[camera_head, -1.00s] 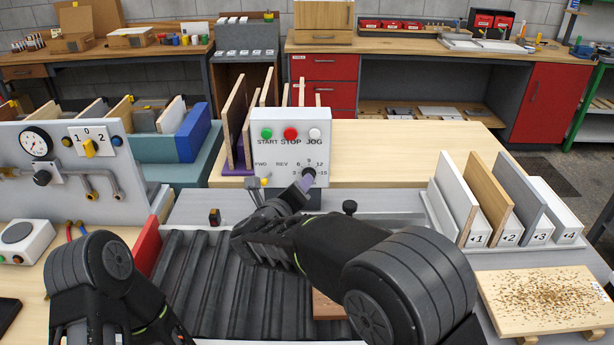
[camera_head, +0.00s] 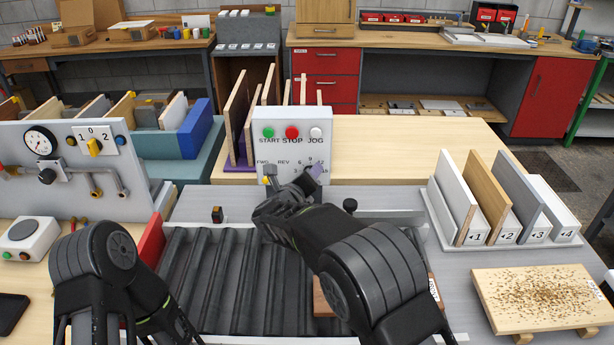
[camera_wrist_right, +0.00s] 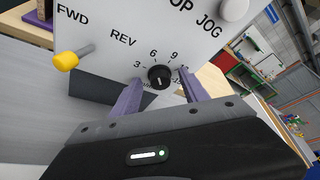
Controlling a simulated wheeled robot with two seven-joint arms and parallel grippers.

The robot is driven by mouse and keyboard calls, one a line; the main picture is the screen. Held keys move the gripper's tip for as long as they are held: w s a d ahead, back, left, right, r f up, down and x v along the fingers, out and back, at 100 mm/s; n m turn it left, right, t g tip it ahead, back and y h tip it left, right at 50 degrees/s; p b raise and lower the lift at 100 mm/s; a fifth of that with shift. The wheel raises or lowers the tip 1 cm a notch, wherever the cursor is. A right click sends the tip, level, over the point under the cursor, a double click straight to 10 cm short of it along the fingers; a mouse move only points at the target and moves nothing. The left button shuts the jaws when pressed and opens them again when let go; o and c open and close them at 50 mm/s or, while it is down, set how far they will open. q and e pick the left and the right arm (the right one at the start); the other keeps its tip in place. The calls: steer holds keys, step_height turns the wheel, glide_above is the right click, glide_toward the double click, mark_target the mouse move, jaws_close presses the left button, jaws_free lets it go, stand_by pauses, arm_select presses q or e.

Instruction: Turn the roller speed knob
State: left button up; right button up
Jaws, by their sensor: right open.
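The roller speed knob (camera_wrist_right: 160,77) is a small round black dial with a white mark, on the white control panel (camera_head: 266,153). Its dial numbers, including 3, 6 and 9, show around it in the right wrist view. My right gripper (camera_wrist_right: 159,88) is open, with its purple fingers to either side of the knob. I cannot tell whether they touch it. In the head view the right gripper (camera_head: 306,181) covers most of the knob. My left arm shows at the lower left, but its gripper is out of view.
A yellow-tipped lever (camera_wrist_right: 66,61) sticks out of the panel left of the knob. Green, red and white buttons (camera_head: 292,132) sit above. A black roller conveyor (camera_head: 215,275) lies below. Boards stand in a numbered rack (camera_head: 540,237) at the right.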

steer(key=shift+c, duration=0.4)
jaws_close()
steer(key=shift+n+h+b, duration=0.3)
steer(key=shift+n+b, duration=0.2)
steer(key=shift+b, duration=0.05)
steer(key=shift+o, duration=0.4)
jaws_free()
steer(key=shift+s+a, duration=0.1)
steer(key=shift+s, duration=0.05)
steer(key=b+v, duration=0.2)
steer(key=v, duration=0.4)
steer(key=shift+s+a, duration=0.15)
steer(key=shift+s, duration=0.25)
steer(key=shift+s+a+r, duration=0.1)
steer(key=shift+s, duration=0.25)
